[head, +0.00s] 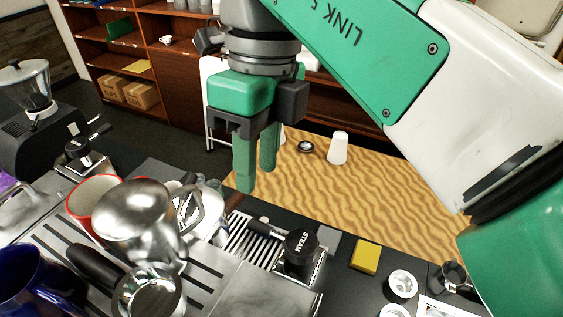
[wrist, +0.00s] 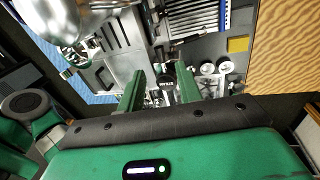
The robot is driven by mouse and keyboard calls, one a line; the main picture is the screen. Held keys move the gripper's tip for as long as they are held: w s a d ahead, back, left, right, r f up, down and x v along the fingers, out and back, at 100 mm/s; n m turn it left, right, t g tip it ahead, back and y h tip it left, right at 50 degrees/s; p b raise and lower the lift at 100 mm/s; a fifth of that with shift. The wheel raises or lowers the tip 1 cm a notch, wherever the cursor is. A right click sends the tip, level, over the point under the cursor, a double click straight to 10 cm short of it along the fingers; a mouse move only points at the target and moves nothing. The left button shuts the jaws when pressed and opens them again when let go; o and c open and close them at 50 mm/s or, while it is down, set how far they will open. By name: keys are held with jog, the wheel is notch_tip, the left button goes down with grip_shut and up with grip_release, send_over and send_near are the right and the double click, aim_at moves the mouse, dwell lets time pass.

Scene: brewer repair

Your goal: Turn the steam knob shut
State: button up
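The steam knob (head: 300,246) is black with the white word STEAM. It sits on the right side of the metal brewer (head: 250,290) in the head view. In the wrist view the steam knob (wrist: 167,84) shows between my two green fingers, further off. My gripper (head: 257,180) hangs pointing down, above and to the left of the knob in the head view, apart from it. It also shows in the wrist view (wrist: 161,78), its fingers spread with nothing held between them. The knob's turn position cannot be told.
A shiny metal pitcher (head: 140,222), a red-rimmed cup (head: 90,192) and a blue mug (head: 28,280) crowd the brewer's left side. A yellow block (head: 365,257) and small white cups (head: 403,284) lie right of the knob. The wood-grained top (head: 400,205) behind is mostly clear.

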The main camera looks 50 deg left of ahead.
aim_at(253, 220)
jog(key=f, duration=0.2)
jog(key=s+f+b, duration=0.1)
jog(key=f, duration=0.4)
jog(key=shift+s+d+f, duration=0.25)
jog(key=shift+f, duration=0.05)
grip_shut()
